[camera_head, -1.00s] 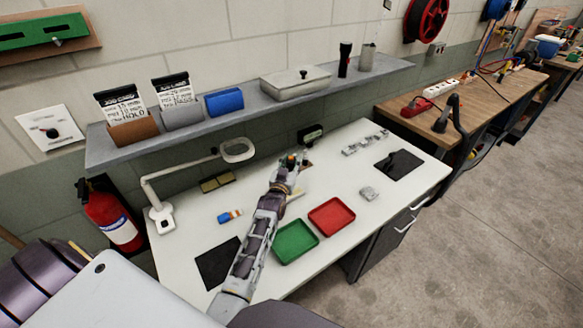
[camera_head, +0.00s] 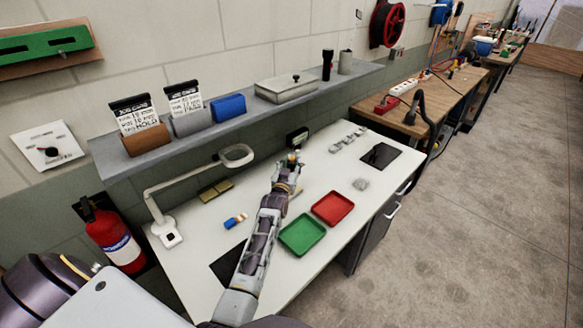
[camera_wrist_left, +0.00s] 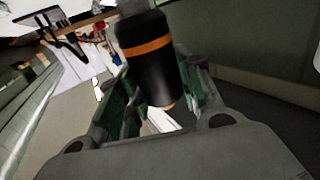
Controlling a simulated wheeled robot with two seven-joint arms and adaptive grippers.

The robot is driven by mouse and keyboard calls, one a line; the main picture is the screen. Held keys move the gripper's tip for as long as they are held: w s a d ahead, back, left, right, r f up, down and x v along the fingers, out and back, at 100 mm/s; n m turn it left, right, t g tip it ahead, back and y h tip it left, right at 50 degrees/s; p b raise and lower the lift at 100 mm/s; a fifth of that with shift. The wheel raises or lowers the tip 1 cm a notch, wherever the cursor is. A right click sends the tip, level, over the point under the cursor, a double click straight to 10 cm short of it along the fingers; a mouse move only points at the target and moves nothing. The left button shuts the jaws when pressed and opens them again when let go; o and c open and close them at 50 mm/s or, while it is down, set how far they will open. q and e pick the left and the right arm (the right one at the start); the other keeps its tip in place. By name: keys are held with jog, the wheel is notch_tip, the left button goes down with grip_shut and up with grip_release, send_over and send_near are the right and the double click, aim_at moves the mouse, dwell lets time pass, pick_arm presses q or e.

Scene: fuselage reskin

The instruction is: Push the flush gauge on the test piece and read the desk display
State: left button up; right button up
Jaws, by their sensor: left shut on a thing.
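The left gripper (camera_head: 293,160) is over the far part of the white desk, just in front of the small dark desk display (camera_head: 297,137). Any reading on the display is too small to make out. In the left wrist view the left gripper (camera_wrist_left: 160,108) is shut on the flush gauge (camera_wrist_left: 152,65), a black cylinder with an orange band. The gauge's tip and its contact with the test piece cannot be made out. I cannot pick out the test piece near the gripper. My right gripper is not in view.
A green tray (camera_head: 302,235) and a red tray (camera_head: 333,208) lie to the right of my left arm. A lamp (camera_head: 165,233) stands left, with a blue-and-orange item (camera_head: 235,221) nearby. Small metal parts (camera_head: 347,140) and a dark mat (camera_head: 381,155) lie right.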

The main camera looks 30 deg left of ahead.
aim_at(292, 171)
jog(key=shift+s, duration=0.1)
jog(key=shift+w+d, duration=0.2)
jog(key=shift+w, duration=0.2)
pick_arm(q)
jog(key=shift+f, duration=0.15)
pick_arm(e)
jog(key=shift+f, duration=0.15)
pick_arm(q)
jog(key=shift+f+b, duration=1.5)
jog(key=shift+b, duration=0.05)
jog(key=shift+f+b, duration=0.35)
jog(key=shift+f, duration=0.1)
jog(key=shift+f+b, duration=0.55)
jog(key=shift+f, duration=0.3)
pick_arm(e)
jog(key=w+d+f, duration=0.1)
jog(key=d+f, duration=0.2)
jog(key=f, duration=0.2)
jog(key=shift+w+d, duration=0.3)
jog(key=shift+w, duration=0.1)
